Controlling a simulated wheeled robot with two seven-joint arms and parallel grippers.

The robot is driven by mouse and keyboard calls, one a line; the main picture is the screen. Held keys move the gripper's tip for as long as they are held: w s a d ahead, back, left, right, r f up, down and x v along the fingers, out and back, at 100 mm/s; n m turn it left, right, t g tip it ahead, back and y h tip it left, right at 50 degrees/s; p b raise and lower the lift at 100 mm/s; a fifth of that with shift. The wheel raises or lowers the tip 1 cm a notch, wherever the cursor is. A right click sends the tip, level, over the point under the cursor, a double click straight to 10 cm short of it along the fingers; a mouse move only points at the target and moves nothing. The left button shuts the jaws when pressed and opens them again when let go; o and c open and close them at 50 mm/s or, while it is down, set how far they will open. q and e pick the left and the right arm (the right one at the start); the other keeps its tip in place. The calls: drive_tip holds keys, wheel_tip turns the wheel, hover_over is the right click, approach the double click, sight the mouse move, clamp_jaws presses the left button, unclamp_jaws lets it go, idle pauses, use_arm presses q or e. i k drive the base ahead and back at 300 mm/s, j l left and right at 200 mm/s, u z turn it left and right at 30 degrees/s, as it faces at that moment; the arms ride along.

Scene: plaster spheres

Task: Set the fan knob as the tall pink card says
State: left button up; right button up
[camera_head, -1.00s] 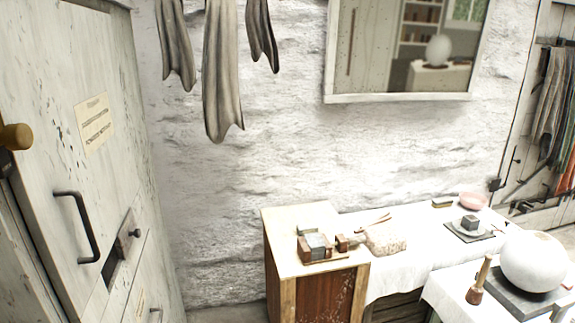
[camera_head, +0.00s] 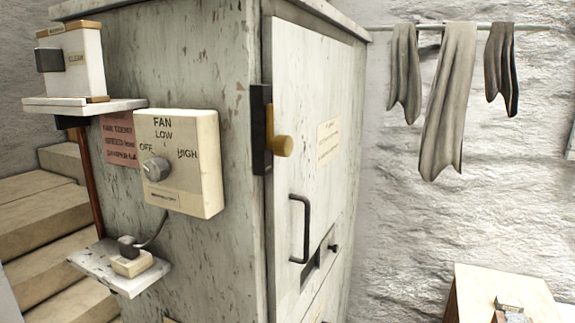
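The fan control box (camera_head: 190,185) is cream and mounted on the side of a worn grey-green cabinet. Its face reads FAN, with OFF at left, LOW at top and HIGH at right. The grey round knob (camera_head: 157,169) sits below these words; its pointer seems turned towards OFF, but it is small. A pink card (camera_head: 117,140) hangs to the left behind the box, partly covered by the box and the shelf above. Its top line seems to read "FAN TODAY"; the rest is too small to read surely. Neither gripper is in view.
A small shelf (camera_head: 85,105) above the card carries a white box (camera_head: 75,65). A lower shelf (camera_head: 120,280) holds a plug block (camera_head: 132,262) with a cable. Steps (camera_head: 50,230) lie at left.

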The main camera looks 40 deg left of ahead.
sight(156, 170)
drive_tip(key=u, duration=1.75)
